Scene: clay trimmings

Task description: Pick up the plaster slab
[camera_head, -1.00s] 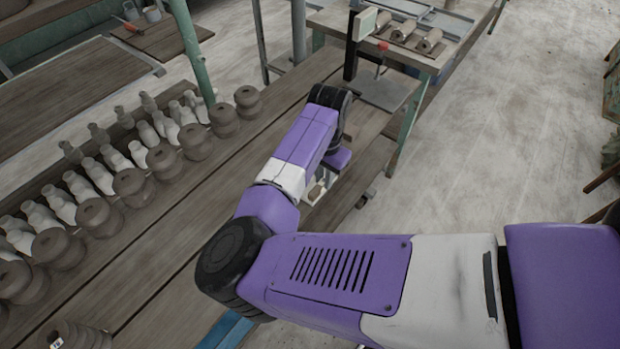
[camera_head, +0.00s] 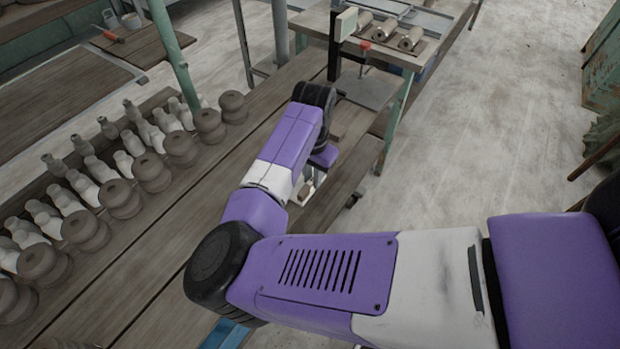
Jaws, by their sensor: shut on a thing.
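My arm reaches over the long wooden bench, and its wrist bends down at the bench's right side. My gripper (camera_head: 312,180) is mostly hidden behind my forearm; only a small part shows below the purple wrist. It is shut on a small pale piece (camera_head: 306,190), which I take to be the plaster slab. Most of that piece is hidden, so its shape and whether it touches the bench cannot be told.
Rows of brown pots (camera_head: 152,172) and pale figures (camera_head: 85,187) stand on the bench (camera_head: 150,285) to the left. A table (camera_head: 423,56) with several clay rolls (camera_head: 411,39) and an upright pale plate (camera_head: 346,23) stands beyond my wrist.

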